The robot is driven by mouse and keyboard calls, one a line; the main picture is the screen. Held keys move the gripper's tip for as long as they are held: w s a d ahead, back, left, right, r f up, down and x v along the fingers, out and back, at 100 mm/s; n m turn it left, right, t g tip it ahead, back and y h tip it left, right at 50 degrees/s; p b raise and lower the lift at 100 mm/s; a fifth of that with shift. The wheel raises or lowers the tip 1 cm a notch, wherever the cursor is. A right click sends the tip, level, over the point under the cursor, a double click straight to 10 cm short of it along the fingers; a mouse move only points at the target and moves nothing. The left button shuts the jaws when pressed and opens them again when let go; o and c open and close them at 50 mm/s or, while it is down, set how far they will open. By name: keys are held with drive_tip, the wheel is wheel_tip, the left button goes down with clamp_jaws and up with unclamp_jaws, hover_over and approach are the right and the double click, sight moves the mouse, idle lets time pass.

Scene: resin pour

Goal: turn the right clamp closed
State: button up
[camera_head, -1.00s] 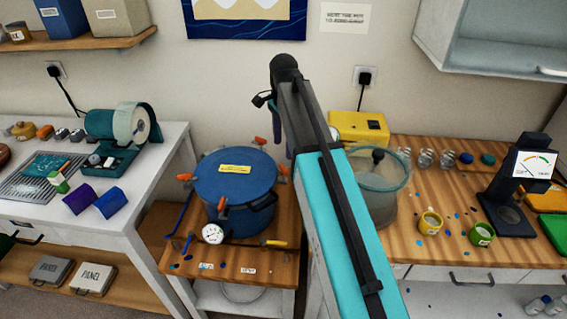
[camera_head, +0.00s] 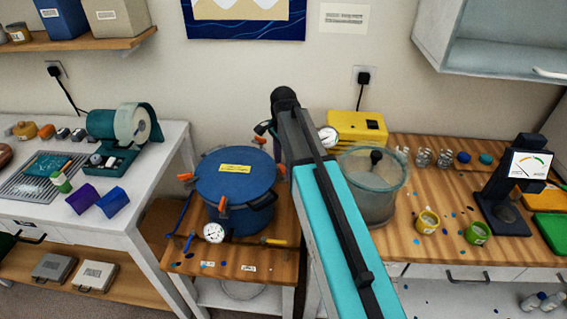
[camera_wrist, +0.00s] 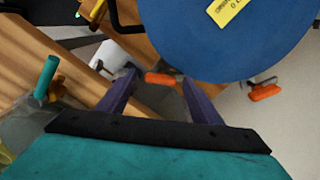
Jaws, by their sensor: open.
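The blue pot (camera_head: 236,180) with a round lid stands on the small wooden stand, with orange-handled clamps around its rim. The right clamp (camera_head: 281,171) shows as a bit of orange beside my arm in the head view. In the wrist view, the right clamp's orange handle (camera_wrist: 160,78) lies just outside the lid edge, between the tips of my purple fingers. My gripper (camera_wrist: 157,82) is open, with one finger on each side of the handle. I cannot tell whether either finger touches it. My arm hides much of the gripper in the head view.
Another orange clamp (camera_wrist: 265,91) sits farther right along the lid rim in the wrist view. A pressure gauge (camera_head: 214,232) is at the pot's front. A clear chamber (camera_head: 372,190) and a yellow box (camera_head: 357,128) stand to the right of the pot, close to my arm.

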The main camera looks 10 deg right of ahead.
drive_tip(key=c, duration=0.9)
drive_tip(key=shift+d, duration=0.1)
drive_tip(key=shift+c, duration=0.8)
